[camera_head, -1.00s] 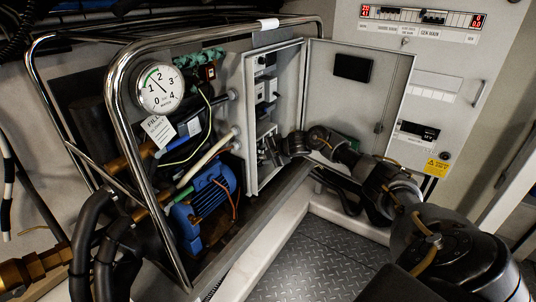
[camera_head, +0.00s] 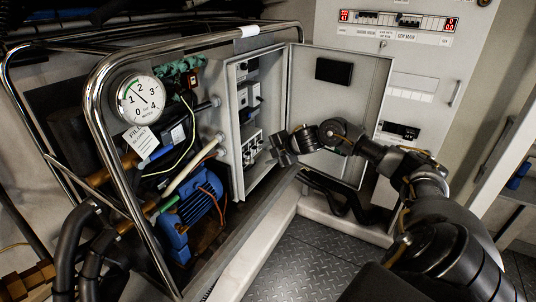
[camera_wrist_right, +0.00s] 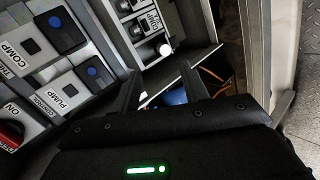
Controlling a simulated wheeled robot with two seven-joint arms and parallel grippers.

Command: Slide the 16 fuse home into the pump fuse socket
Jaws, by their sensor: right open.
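My right gripper (camera_head: 281,152) is at the open front of the grey cabinet, apart from the units inside. In the right wrist view its two fingers (camera_wrist_right: 162,82) are spread with nothing between them. A white fuse block (camera_wrist_right: 145,28) with a PUMP label shows at the top of that view, and in the head view a white block (camera_head: 251,146) sits low in the cabinet. A pale round end (camera_wrist_right: 165,49) sticks out beside the PUMP label; I cannot tell if it is the 16 fuse, or how deep it sits. My left gripper is out of view.
The cabinet (camera_head: 237,130) has its door (camera_head: 345,110) swung open to the right. PUMP (camera_wrist_right: 65,93) and COMP (camera_wrist_right: 30,55) control units line the left of the wrist view. A blue motor (camera_head: 190,213) and chrome rails stand left; the floor ahead is clear.

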